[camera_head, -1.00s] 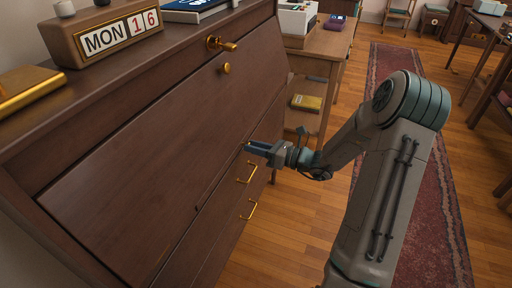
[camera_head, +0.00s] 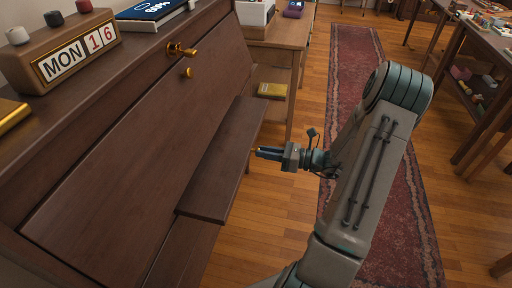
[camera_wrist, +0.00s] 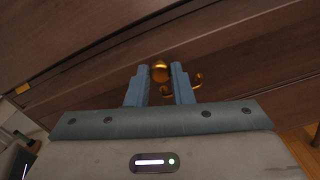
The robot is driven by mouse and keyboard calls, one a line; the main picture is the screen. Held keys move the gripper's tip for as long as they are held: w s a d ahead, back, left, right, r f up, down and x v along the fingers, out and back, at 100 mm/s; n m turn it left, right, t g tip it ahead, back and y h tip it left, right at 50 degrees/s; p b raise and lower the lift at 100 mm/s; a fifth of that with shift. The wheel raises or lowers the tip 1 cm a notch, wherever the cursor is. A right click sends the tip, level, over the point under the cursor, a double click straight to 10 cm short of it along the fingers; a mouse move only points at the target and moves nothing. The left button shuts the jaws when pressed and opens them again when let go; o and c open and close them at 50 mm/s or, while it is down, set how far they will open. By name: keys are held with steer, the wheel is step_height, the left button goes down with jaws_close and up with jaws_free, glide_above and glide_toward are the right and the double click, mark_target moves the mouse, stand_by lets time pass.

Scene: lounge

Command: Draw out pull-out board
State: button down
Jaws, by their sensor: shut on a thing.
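The pull-out board (camera_head: 222,168) is a flat dark brown wooden board. In the head view it sticks out from the front of the brown desk (camera_head: 120,150), just below the slanted front panel. My gripper (camera_head: 259,152) is at the board's outer edge, coming from the right. In the wrist view my gripper (camera_wrist: 160,82) has its blue fingers closed on a small round brass knob (camera_wrist: 160,70) on the board's front edge (camera_wrist: 225,62). The knob is mostly hidden in the head view.
A brass key or handle (camera_head: 180,49) projects from the upper front. A side table (camera_head: 285,45) stands behind. Wooden floor and a red rug (camera_head: 350,75) lie to the right.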

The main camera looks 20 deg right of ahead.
steer(key=shift+s+d, duration=0.1)
steer(key=shift+d, duration=0.1)
steer(key=c, duration=1.5)
jaws_free()
steer(key=shift+o, duration=1.2)
steer(key=shift+s+d, duration=0.1)
steer(key=shift+d, duration=0.1)
steer(key=p+v, duration=0.1)
steer(key=v, duration=1.2)
steer(key=shift+s, duration=0.25)
steer(key=shift+d, duration=0.15)
